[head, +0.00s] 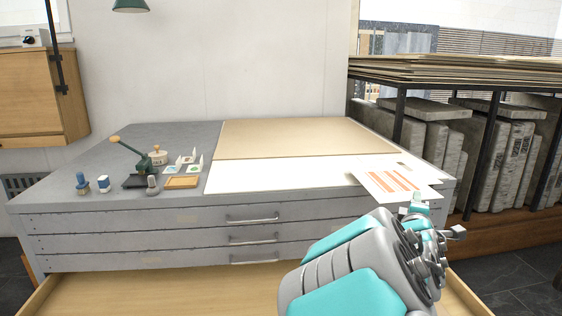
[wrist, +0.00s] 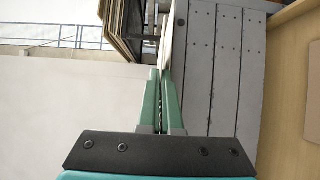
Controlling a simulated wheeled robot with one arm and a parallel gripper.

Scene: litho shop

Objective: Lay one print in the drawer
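A white print with orange stripes (head: 385,184) is at the right front of the cabinet top, overhanging the front edge at an angle. My gripper (head: 418,200) is at the print's near right edge. In the wrist view the fingers (wrist: 163,100) are almost together, with a thin pale sheet seen edge-on at their tips; they look shut on the print's edge. The open drawer (head: 190,290) is the lowest one, pulled out below the closed drawers, and its visible bottom is bare wood. My arm hides its right part.
The grey cabinet (head: 60,195) carries a tan board (head: 280,138), white paper (head: 280,176), a green press (head: 135,160) and small stamps at left. A rack (head: 400,125) with stone slabs and flat boards stands close at right. Closed drawer handles (head: 252,219) project in front.

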